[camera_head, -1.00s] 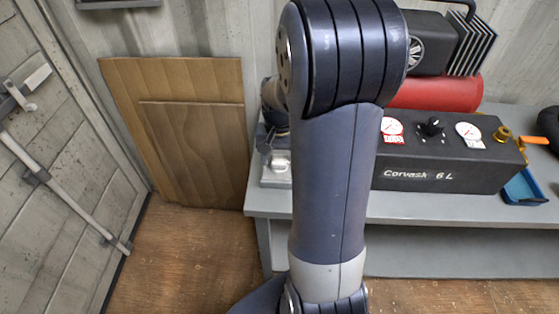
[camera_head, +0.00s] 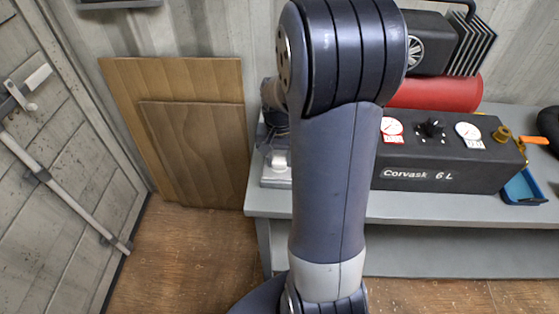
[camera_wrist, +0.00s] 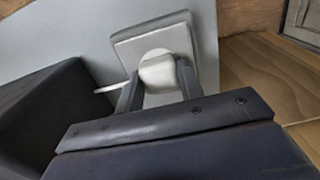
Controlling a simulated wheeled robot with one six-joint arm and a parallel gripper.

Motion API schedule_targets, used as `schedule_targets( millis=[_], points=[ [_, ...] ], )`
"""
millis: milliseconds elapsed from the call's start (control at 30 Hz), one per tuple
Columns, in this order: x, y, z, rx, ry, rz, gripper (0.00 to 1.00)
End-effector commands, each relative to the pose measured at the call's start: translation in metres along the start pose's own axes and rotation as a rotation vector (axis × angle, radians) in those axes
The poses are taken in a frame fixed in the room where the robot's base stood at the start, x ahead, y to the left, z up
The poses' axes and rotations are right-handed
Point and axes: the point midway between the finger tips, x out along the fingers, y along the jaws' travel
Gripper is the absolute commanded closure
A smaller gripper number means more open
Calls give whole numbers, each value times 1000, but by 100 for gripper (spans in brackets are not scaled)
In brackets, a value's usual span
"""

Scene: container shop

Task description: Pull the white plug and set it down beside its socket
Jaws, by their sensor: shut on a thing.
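The white plug (camera_wrist: 157,72) is between the two dark fingers of my gripper (camera_wrist: 160,87) in the wrist view. My gripper is shut on it. The pale square socket box (camera_wrist: 130,49) lies right behind the plug. I cannot tell whether the plug is seated in it or slightly apart. In the head view, the plug (camera_head: 280,158) shows small and white over the socket box (camera_head: 274,181) at the left end of the grey bench. My arm hides part of that area, and the fingers are hard to make out there.
The black Corvask box (camera_head: 440,160) with gauges stands on the grey bench (camera_head: 400,207), a red cylinder (camera_head: 435,93) behind it. A blue tray (camera_head: 524,188) is at the right. Wooden boards (camera_head: 195,150) lean on the wall at left. Floor at left is clear.

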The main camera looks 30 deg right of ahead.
Motion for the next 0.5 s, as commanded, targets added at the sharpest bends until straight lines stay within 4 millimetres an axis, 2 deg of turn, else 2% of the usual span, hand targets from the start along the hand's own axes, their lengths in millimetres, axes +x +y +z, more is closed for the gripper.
schedule_targets(
  millis=[500],
  points=[
    [-17,0,0,0,1,0,100]
  ],
)
